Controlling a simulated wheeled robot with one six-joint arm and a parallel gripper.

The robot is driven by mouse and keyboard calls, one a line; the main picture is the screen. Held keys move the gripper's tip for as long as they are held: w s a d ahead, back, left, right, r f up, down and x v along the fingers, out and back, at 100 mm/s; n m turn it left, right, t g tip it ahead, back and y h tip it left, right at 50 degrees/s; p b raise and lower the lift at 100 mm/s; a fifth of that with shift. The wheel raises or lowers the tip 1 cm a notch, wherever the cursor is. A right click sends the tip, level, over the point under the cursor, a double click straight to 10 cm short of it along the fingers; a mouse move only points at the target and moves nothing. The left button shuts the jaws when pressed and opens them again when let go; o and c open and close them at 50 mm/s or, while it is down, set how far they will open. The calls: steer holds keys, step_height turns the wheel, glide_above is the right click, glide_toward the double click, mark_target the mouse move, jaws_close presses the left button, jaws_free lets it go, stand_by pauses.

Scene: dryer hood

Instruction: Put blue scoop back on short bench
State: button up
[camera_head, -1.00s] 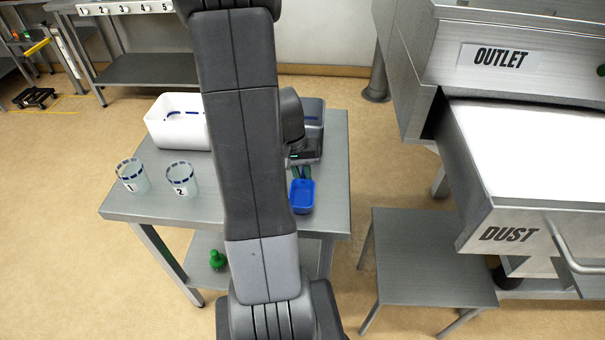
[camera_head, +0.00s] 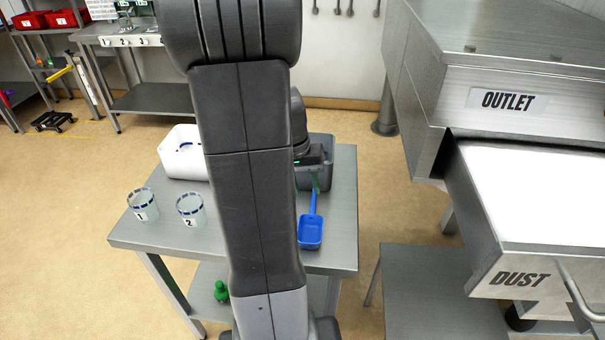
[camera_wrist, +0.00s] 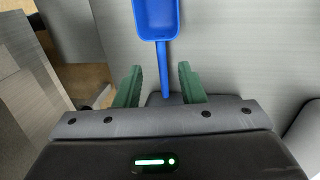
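The blue scoop (camera_head: 311,232) lies on the steel bench (camera_head: 335,250) near its front right part, its bowl toward the front edge and its handle pointing back. My gripper (camera_head: 314,182) is behind the scoop, at the handle's end. In the wrist view the green fingers of my gripper (camera_wrist: 159,85) stand apart. The handle of the blue scoop (camera_wrist: 157,18) runs between them with a gap on each side. Much of the bench is hidden behind my arm.
Two clear beakers (camera_head: 190,210) and a white tub (camera_head: 184,152) stand on the bench's left side. A grey bin (camera_head: 318,174) is behind my gripper. A low steel stand (camera_head: 435,290) sits right, below the dust drawer (camera_head: 520,270). A green object (camera_head: 221,292) is on the lower shelf.

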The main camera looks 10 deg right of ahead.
steer(key=shift+w+a+r, duration=0.1)
steer(key=shift+a+r, duration=0.1)
steer(key=shift+r, duration=0.65)
steer(key=shift+a+r, duration=0.15)
steer(key=shift+r, duration=0.7)
